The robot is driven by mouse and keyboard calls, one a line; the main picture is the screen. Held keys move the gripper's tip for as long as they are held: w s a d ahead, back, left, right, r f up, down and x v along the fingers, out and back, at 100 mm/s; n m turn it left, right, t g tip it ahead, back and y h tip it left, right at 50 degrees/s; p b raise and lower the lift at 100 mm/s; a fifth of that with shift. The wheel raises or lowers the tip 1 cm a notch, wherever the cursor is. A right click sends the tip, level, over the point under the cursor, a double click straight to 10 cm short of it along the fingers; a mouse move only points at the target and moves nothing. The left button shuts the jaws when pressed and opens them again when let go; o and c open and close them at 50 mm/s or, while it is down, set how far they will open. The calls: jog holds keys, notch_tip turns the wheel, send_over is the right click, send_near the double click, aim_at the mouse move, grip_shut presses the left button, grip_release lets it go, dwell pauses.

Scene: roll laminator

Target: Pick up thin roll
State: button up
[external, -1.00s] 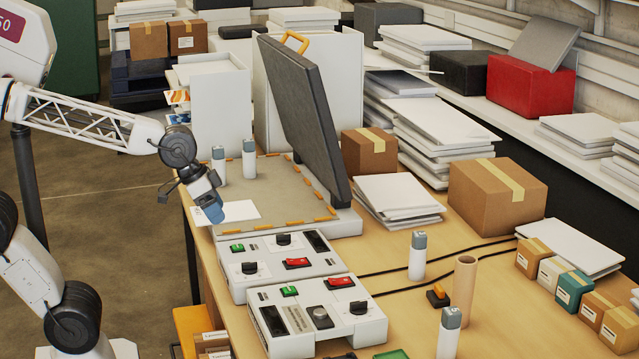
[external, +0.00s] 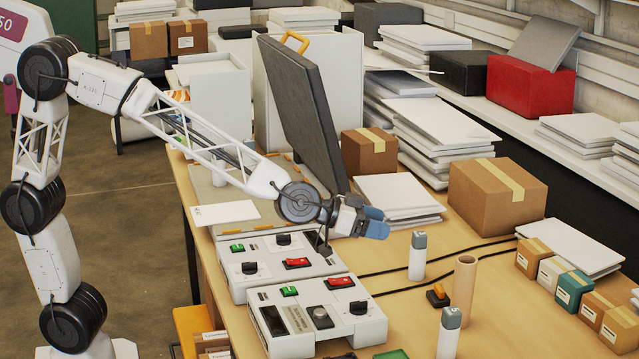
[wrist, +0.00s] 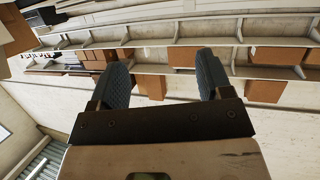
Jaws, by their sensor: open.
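A tan cardboard tube (external: 465,287), the only plain roll I can see, stands upright on the wooden table at the right front. It is between two white bottles with grey caps. My gripper (external: 383,222) is above the table beyond the control boxes, up and to the left of the tube in the external view, pointing right. It is apart from the tube. In the wrist view my gripper (wrist: 164,75) has its two blue fingers spread with nothing between them. The tube does not show in the wrist view.
White bottles (external: 418,256) and (external: 449,333) flank the tube, with a small orange-and-black switch (external: 438,295) beside it. Control boxes (external: 310,305) lie left. A large carton (external: 497,195) and small boxes (external: 575,290) stand right. Black cables cross the table.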

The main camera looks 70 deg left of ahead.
jog(key=w+d+f+n+t+y, duration=0.15)
jog(key=w+d+f+t, duration=0.25)
jog(key=w+d, duration=0.5)
send_near(445, 313)
jog(key=w, duration=0.4)
jog(key=shift+d+r+y, duration=0.2)
jog(key=shift+d+y, duration=0.15)
jog(key=shift+w+d, duration=0.1)
jog(key=shift+w, duration=1.15)
jog(key=shift+w, duration=0.2)
jog(key=shift+w+d, duration=0.15)
jog(key=shift+w, duration=1.05)
jog(key=shift+w+d, duration=0.15)
jog(key=shift+w, duration=1.05)
jog(key=shift+f, duration=0.1)
jog(key=c, duration=1.2)
